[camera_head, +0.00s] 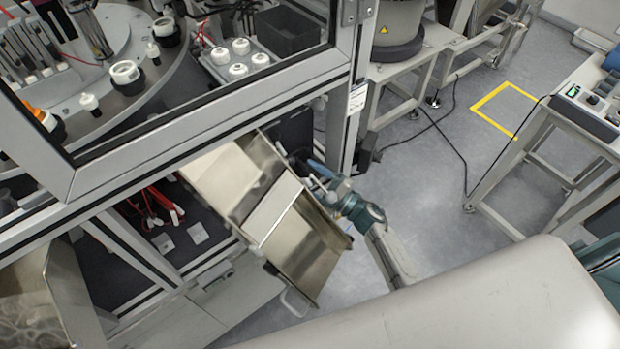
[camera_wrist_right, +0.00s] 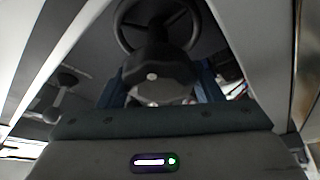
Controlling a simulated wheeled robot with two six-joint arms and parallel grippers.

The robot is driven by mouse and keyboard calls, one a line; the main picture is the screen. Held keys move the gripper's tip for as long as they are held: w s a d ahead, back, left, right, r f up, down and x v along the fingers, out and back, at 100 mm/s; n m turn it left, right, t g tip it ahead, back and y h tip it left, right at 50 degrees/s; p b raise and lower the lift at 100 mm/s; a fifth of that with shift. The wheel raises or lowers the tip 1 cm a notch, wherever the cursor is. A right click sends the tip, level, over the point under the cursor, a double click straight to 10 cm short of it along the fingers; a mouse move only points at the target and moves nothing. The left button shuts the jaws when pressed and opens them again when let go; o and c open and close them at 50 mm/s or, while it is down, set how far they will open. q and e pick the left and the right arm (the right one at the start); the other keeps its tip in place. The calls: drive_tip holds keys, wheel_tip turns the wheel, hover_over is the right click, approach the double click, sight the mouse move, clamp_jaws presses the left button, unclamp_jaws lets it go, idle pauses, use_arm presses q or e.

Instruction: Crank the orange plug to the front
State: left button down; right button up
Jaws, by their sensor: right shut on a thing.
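The orange plug (camera_head: 34,111) sits at the left edge of the round dial plate (camera_head: 150,85), behind the machine's front frame. It is partly cut off by the frame. A dark handwheel (camera_wrist_right: 192,22) with spokes shows at the top of the right wrist view. A dark knob (camera_wrist_right: 153,72) with a pale dot stands in front of it, between the blue-grey fingers of my right gripper (camera_wrist_right: 160,92). The right gripper is shut on this knob. In the head view the right gripper (camera_head: 308,168) is by the machine's lower front, beside the metal chute. My left gripper is out of view.
The sheet-metal chute (camera_head: 323,245) slopes out of the machine close to my right arm. A frame post (camera_head: 345,120) stands just behind that arm. White caps and fittings (camera_head: 125,73) stand on the dial. Open floor (camera_head: 430,165) lies to the right.

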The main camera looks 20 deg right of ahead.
drive_tip(key=shift+m+t, duration=0.3)
drive_tip(key=shift+m, duration=0.3)
drive_tip(key=o, duration=1)
drive_tip(key=shift+s+d+f+b, duration=0.3)
drive_tip(key=shift+b, duration=0.2)
drive_tip(key=s+d+b, duration=0.1)
drive_tip(key=s+d, duration=0.1)
drive_tip(key=s, duration=0.1)
drive_tip(key=s+d+b, duration=0.1)
drive_tip(key=s+d, duration=0.2)
drive_tip(key=s+d+b, duration=0.1)
drive_tip(key=s+d, duration=0.1)
drive_tip(key=s, duration=0.2)
drive_tip(key=shift+d+r, duration=0.15)
drive_tip(key=shift+d, duration=0.1)
